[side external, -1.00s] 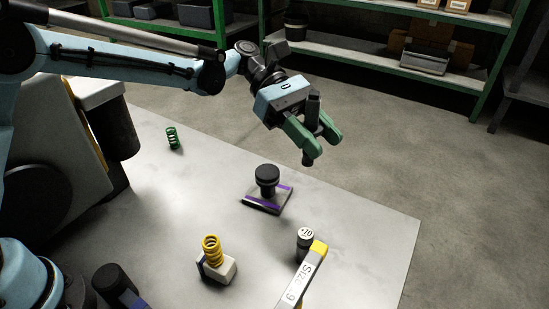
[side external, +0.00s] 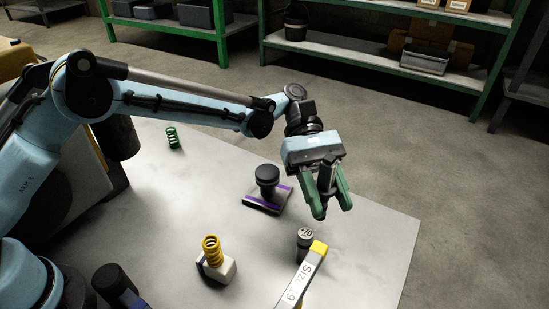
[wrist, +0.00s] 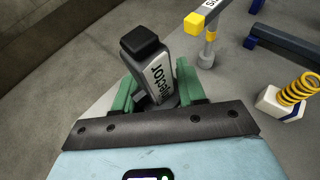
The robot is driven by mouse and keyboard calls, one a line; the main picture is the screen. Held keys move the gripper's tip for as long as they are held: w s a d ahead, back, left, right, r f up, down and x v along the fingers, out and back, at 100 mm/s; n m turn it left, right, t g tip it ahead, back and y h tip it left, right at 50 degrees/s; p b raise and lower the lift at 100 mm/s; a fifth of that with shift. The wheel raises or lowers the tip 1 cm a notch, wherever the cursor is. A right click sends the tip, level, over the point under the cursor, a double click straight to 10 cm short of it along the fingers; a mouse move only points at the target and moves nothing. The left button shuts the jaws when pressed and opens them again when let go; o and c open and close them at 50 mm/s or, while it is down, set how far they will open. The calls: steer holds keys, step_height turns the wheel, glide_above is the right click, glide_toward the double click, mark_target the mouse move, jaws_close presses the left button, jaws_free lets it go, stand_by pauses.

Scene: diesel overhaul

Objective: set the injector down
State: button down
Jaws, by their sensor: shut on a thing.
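My gripper (side external: 326,195) has green fingers and is shut on the injector (side external: 327,176). In the side view the injector stands roughly upright between the fingers, partly covered by them. The gripper is near the right part of the pale table (side external: 370,245), to the right of the black-knobbed block. The wrist view shows the green fingers (wrist: 155,95) on both sides of the injector. I cannot tell the exact height above the table.
A block with a black knob and purple stripes (side external: 267,190) stands left of the gripper. A yellow spring on a white block (side external: 212,252) and a green spring (side external: 172,138) stand farther left.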

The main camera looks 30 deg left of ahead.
steer(key=x, duration=1)
steer(key=shift+s+d+f, duration=0.1)
steer(key=shift+s+f, duration=0.1)
steer(key=shift+f, duration=0.3)
steer(key=x, duration=0.4)
steer(key=shift+f, duration=0.4)
steer(key=shift+f, duration=0.2)
steer(key=c, duration=0.6)
jaws_free()
steer(key=shift+c, duration=0.2)
